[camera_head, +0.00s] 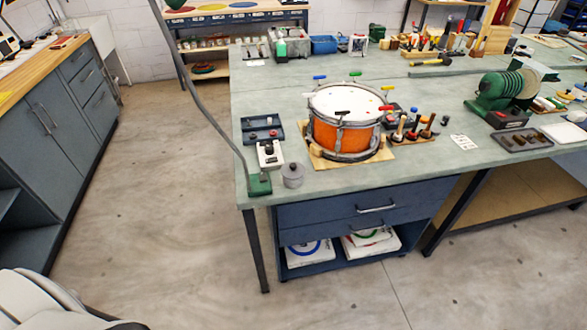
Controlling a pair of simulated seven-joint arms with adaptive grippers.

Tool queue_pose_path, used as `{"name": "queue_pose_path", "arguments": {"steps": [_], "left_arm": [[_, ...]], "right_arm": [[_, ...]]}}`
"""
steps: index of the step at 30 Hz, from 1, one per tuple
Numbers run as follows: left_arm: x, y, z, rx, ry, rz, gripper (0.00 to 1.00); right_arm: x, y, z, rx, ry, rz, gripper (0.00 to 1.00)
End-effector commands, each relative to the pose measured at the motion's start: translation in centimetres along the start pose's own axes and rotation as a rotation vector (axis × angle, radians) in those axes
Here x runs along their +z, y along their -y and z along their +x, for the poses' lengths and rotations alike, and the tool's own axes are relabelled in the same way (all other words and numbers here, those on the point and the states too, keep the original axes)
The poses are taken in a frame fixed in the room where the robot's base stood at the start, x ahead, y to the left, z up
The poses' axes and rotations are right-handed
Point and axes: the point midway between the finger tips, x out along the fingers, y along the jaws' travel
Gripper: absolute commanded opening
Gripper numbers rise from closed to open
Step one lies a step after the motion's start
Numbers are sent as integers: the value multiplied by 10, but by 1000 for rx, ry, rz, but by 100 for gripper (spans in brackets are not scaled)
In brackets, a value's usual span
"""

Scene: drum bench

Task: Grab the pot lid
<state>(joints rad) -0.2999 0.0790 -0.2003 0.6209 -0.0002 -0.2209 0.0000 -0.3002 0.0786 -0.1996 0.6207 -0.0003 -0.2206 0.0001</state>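A small grey pot (292,181) stands near the front left corner of the green workbench. Its grey lid (293,169) appears to sit on top, with a small dark knob in the middle. Neither of my grippers shows in the view, so nothing is seen touching the pot or lid.
The workbench (350,185) holds an orange drum (344,122) right of the pot, a white and black device (269,154) and a dark tray (262,130) behind it. A green lamp base (259,184) stands just left. Open floor (165,215) lies left of the bench.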

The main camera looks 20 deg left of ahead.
Motion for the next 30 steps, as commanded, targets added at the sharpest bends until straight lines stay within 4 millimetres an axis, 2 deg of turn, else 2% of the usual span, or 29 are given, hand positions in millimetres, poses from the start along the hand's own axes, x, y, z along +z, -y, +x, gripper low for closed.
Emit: {"name": "queue_pose_path", "arguments": {"steps": [10,12,23,30], "left_arm": [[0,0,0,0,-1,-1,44],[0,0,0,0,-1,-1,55],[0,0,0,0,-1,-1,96],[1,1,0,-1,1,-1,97]], "right_arm": [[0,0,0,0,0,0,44],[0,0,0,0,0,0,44],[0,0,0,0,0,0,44],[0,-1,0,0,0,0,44]]}}
